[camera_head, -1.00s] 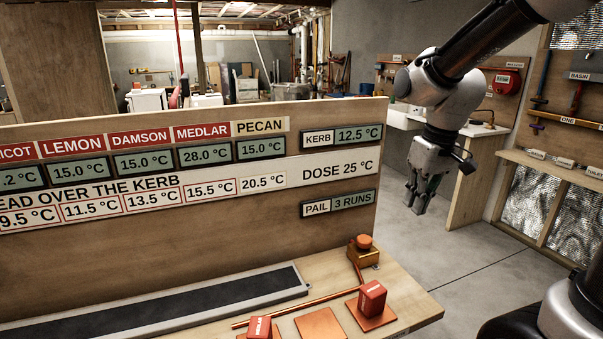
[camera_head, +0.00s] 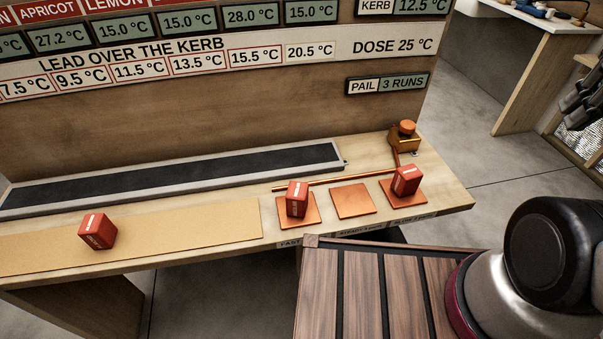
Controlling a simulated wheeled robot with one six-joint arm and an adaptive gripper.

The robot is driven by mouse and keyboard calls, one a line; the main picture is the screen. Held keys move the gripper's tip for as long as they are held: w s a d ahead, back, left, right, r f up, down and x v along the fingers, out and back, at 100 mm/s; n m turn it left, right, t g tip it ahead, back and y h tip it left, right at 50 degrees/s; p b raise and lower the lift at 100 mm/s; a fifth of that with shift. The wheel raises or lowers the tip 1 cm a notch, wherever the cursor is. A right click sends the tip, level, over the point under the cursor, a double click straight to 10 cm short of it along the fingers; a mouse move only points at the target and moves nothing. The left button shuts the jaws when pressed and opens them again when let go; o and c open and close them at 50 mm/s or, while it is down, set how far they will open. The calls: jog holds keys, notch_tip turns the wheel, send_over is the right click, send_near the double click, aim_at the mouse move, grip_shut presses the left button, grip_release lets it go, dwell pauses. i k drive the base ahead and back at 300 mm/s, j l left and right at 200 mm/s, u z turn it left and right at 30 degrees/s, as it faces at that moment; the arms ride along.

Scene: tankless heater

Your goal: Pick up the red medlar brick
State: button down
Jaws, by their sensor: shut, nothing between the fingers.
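Three red bricks with white labels are in view. One brick (camera_head: 297,198) stands on the left copper pad (camera_head: 312,222); its label seemed to read MEDLAR a second ago but is too small now. Another brick (camera_head: 406,180) stands on the right copper pad (camera_head: 412,200), and a third brick (camera_head: 98,231) stands on the tan mat (camera_head: 200,229) at left. I cannot read their labels now. My gripper (camera_head: 572,103) is at the right edge, partly cut off, shut and empty, well apart from all the bricks.
The middle copper pad (camera_head: 353,201) is bare. A copper rod (camera_head: 335,181) runs behind the pads to a brass block with an orange knob (camera_head: 404,132). A dark belt strip (camera_head: 180,179) lies along the upright sign board (camera_head: 250,110). A slatted wooden surface (camera_head: 365,290) is in front.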

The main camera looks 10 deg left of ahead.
aim_at(296, 198)
jog(key=k+l+u, duration=0.15)
jog(key=u, duration=0.25)
jog(key=k+l+u, duration=0.15)
jog(key=l+u, duration=0.25)
jog(key=k+u, duration=0.2)
jog(key=u, duration=0.2)
